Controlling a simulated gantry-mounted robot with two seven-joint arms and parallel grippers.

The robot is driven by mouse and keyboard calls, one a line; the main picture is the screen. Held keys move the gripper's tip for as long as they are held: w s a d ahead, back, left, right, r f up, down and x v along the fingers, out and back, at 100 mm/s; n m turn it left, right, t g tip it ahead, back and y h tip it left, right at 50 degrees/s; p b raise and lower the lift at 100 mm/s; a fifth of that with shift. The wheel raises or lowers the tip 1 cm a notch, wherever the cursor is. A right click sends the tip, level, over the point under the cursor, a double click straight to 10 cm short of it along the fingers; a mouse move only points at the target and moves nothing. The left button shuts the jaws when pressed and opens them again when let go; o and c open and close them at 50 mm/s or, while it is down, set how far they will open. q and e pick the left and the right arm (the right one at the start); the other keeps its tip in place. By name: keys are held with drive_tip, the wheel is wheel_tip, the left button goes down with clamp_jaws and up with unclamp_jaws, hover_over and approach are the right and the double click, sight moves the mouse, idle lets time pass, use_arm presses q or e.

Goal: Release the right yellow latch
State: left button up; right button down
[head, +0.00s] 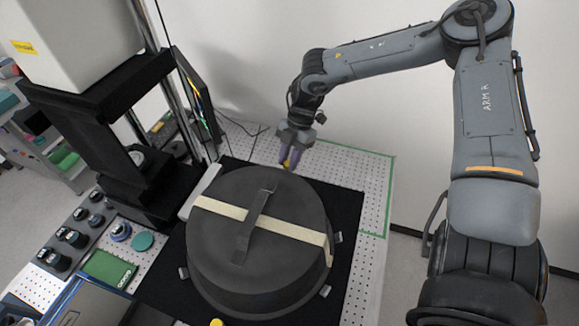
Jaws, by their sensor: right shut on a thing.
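A round black case (262,215) with a cream strap across its lid and a dark handle lies on the black mat. A yellow latch (287,165) shows at its far rim. My right gripper (291,157) reaches down from above and is shut on this latch; its fingers partly hide it. Another yellow piece (217,322), perhaps the other latch, shows at the near rim and is cut by the bottom edge. My left gripper is out of view.
The perforated bench (352,178) has a green border line at the right. A tall instrument with a black stand (143,178) is at the left. Several dark knobs, a teal disc (142,241) and a green pad (109,267) lie left of the case. Small metal clips sit around the case.

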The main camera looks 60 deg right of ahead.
drive_tip(key=n+b, duration=0.1)
drive_tip(key=n+g+b, duration=0.1)
drive_tip(key=n, duration=0.1)
drive_tip(key=shift+w+f, duration=0.1)
drive_tip(key=shift+f, duration=0.15)
drive_tip(key=shift+r+n+g+b, duration=0.1)
drive_tip(key=shift+n+g+b, duration=0.4)
drive_tip(key=shift+n, duration=0.4)
drive_tip(key=shift+w+n+g+h+b, duration=0.1)
drive_tip(key=shift+n+g+h+b, duration=0.2)
drive_tip(key=shift+n, duration=0.6)
drive_tip(key=n+g, duration=0.1)
drive_tip(key=n, duration=0.2)
drive_tip(key=shift+r+h, duration=0.15)
drive_tip(key=shift+h, duration=0.15)
drive_tip(key=shift+w+n+g+h, duration=0.1)
drive_tip(key=shift+n+g+h, duration=0.3)
drive_tip(key=shift+n, duration=1.3)
drive_tip(key=c, duration=0.9)
unclamp_jaws()
drive_tip(key=shift+a, duration=0.1)
drive_tip(key=shift+c, duration=0.2)
